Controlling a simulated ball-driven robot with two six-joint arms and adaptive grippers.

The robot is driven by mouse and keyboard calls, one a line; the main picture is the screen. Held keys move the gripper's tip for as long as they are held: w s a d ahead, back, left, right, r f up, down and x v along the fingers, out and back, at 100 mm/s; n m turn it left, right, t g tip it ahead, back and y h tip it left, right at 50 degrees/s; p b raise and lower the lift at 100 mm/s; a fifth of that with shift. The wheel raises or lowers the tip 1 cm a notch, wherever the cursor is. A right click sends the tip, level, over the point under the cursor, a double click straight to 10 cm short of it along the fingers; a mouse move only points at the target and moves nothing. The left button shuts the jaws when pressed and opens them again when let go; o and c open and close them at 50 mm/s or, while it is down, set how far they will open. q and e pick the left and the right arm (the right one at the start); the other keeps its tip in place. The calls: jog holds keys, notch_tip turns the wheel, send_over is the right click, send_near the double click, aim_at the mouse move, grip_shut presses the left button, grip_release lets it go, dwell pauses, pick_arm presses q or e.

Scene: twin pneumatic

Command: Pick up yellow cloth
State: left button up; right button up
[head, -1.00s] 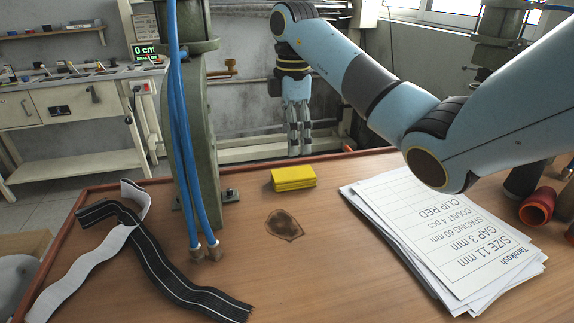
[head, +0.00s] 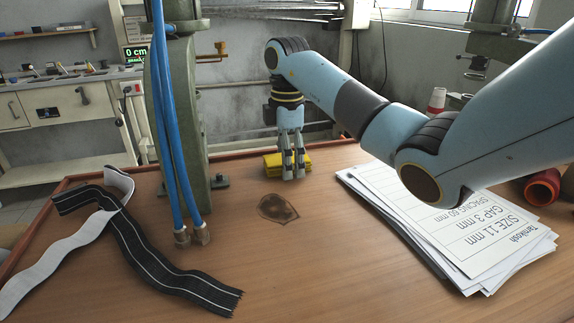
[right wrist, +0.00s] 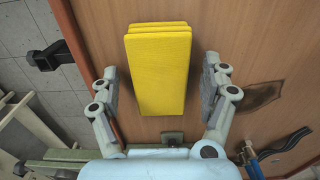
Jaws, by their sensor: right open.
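The yellow cloth (head: 272,162) is a folded stack lying on the wooden table near its far edge. In the right wrist view the yellow cloth (right wrist: 159,75) lies lengthwise between the two fingers, with a gap on each side. My right gripper (head: 293,178) points down at the cloth and hides part of it in the head view. The right gripper (right wrist: 160,88) is open and holds nothing. My left gripper is not in view.
A green column with blue hoses (head: 172,120) stands left of the cloth. A dark stain (head: 278,208) marks the table (head: 310,260). A paper stack (head: 470,232) lies right, a black-and-white strap (head: 150,262) left.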

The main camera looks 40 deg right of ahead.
jog(key=c, duration=1.4)
jog(key=shift+o, duration=0.2)
jog(key=shift+r, duration=0.55)
notch_tip(320, 180, up, 3)
jog(key=shift+f, duration=0.2)
jog(key=s+d+r+p, duration=0.1)
jog(key=s+d+r, duration=0.1)
jog(key=s, duration=0.3)
jog(key=s+d+r+p, duration=0.1)
jog(key=s+d+r, duration=0.1)
jog(key=s+r, duration=0.3)
jog(key=shift+s+d+r+p, duration=0.15)
jog(key=shift+s+d+p, duration=0.15)
jog(key=shift+s, duration=0.05)
